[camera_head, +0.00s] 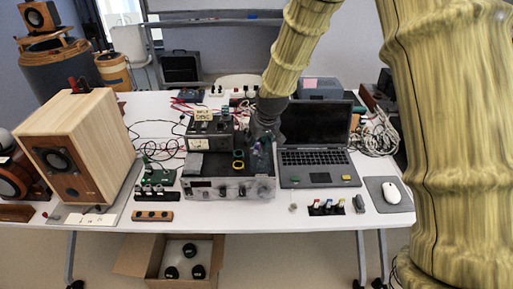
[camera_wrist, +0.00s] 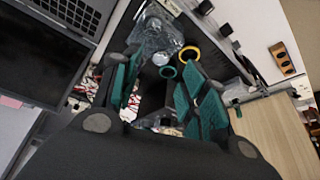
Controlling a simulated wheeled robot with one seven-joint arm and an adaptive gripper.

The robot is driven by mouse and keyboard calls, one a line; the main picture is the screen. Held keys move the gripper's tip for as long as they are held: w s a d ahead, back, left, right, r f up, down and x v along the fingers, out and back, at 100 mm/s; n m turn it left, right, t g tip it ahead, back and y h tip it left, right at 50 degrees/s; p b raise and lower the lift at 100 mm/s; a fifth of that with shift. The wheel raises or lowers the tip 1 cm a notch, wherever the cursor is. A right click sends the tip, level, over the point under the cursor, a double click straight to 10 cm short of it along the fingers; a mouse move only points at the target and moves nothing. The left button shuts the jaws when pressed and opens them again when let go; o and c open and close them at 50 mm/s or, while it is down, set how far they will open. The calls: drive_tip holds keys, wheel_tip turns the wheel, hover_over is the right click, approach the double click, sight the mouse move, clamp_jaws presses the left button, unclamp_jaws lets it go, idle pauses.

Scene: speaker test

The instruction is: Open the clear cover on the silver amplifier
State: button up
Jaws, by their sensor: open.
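The silver amplifier (camera_head: 207,189) stands at the front middle of the table, its knobbed front panel facing me. Its dark top shows in the wrist view (camera_wrist: 211,58). A clear, glassy piece, seemingly the cover (camera_wrist: 157,38), lies on the amplifier's top toward the front; it is faint in the head view (camera_head: 262,161). My gripper (camera_wrist: 161,72) is open over the amplifier's right part, pointing down, its teal-padded fingers apart. The clear piece shows beyond the fingertips. I cannot tell whether they touch it. In the head view my gripper (camera_head: 263,138) partly hides the amplifier's back right.
A laptop (camera_head: 315,160) stands close on the right. A meter device (camera_head: 208,133) is behind. A wooden speaker (camera_head: 95,145) stands left. A mouse (camera_head: 391,192) lies far right.

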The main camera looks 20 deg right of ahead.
sight(256, 151)
drive_tip(key=shift+p+x, duration=0.55)
drive_tip(key=shift+x, duration=1.85)
clamp_jaws()
